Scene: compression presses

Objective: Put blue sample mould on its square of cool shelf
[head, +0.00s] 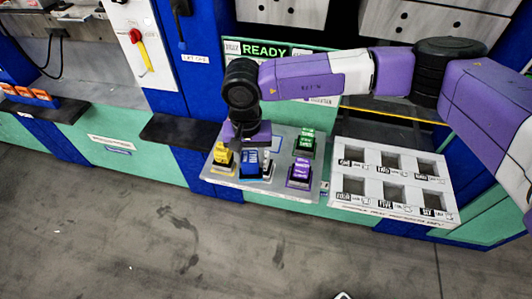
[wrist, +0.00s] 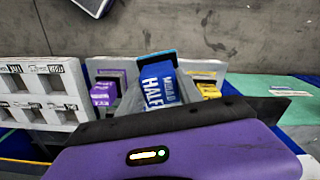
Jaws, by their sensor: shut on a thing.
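The blue sample mould (head: 250,164) is held in my gripper (head: 257,164), at the cool shelf's front between the yellow and purple moulds. In the wrist view the mould (wrist: 158,86), with white lettering, sits tilted between grey fingers. I cannot tell whether it touches the shelf. The cool shelf (head: 262,193) is a grey metal plate. A yellow mould (head: 222,154) stands at its left, a purple mould (head: 299,172) at its front right, a green mould (head: 305,140) at its back right. A thin blue outline shows behind my gripper, partly hidden by it.
A white rack (head: 382,206) with several square pockets stands right of the shelf; the pockets look empty. A green READY display (head: 264,50) is behind my arm. A black ledge (head: 180,132) juts out at the left. The grey floor in front is clear.

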